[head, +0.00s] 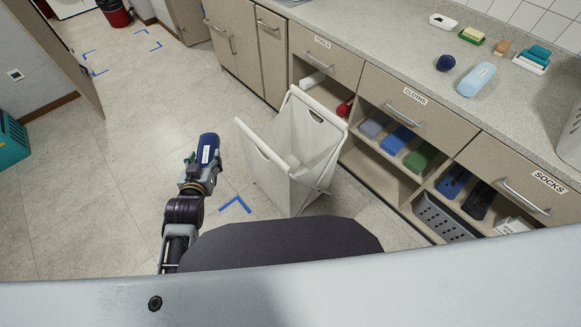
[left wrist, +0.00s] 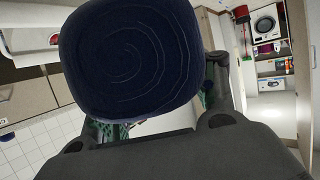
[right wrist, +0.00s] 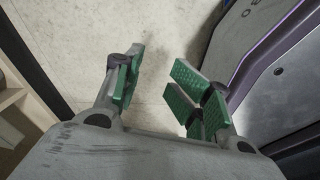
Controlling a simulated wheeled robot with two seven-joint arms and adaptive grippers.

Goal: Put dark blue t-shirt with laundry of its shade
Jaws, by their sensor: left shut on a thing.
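My left gripper (head: 190,178) is shut on a rolled dark blue t-shirt (head: 208,150) with a white label. The white two-part hamper (head: 268,180) stands open on the floor before the cabinets. No laundry shows in the visible part of its inside. My right gripper (right wrist: 158,82) is open and empty in the right wrist view, and out of the head view.
A counter (head: 400,48) along the right holds a dark blue roll (head: 445,63) and a light blue roll (head: 477,79). Drawers and open shelves with folded cloths (head: 397,138) lie below, close to the hamper. Floor left of my left gripper is clear.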

